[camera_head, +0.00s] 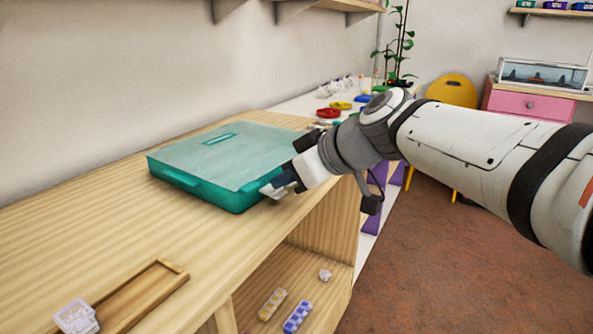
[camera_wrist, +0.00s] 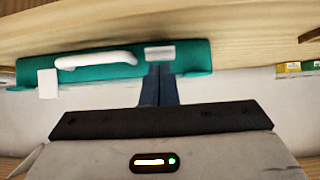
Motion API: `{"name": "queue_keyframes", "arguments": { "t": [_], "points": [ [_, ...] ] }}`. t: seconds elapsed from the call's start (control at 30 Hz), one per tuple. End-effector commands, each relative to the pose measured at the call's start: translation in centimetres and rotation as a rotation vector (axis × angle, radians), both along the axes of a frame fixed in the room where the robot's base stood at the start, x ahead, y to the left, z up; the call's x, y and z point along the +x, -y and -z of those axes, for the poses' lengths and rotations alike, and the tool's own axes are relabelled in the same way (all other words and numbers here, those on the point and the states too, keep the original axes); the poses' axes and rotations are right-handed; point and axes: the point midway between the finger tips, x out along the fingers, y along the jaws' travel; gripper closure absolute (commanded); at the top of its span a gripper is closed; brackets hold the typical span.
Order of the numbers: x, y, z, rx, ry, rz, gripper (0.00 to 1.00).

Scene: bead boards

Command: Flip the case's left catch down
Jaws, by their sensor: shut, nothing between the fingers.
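The teal case (camera_head: 205,193) lies closed on the wooden bench top, with a pale translucent lid. In the wrist view, its teal side (camera_wrist: 105,70) carries a white handle (camera_wrist: 95,60) between two pale catches. The catch (camera_wrist: 160,53) right of the handle in that picture lies against the teal face. The other catch (camera_wrist: 47,83) reaches past the case's edge. My gripper (camera_head: 280,182) is at the case's near right corner. Its fingers (camera_wrist: 158,72) are together and empty, with tips right by the right-hand catch; contact cannot be told. The arm hides part of that side in the head view.
A wooden tray (camera_head: 150,297) and a small clear box (camera_head: 76,317) lie at the bench's near end. Bead strips (camera_head: 297,316) lie on the shelf below. Red and yellow dishes (camera_head: 328,113) stand beyond the case. The bench top left of the case is clear.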

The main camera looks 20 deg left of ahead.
Motion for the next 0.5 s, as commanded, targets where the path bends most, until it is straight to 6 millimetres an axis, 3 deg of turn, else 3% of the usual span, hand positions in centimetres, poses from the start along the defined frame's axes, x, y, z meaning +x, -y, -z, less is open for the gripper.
{"name": "queue_keyframes", "arguments": {
  "t": [0.5],
  "points": [
    [0.18, -0.78, 0.16, 0.0, -0.001, -0.001, 1.0]
  ]
}}
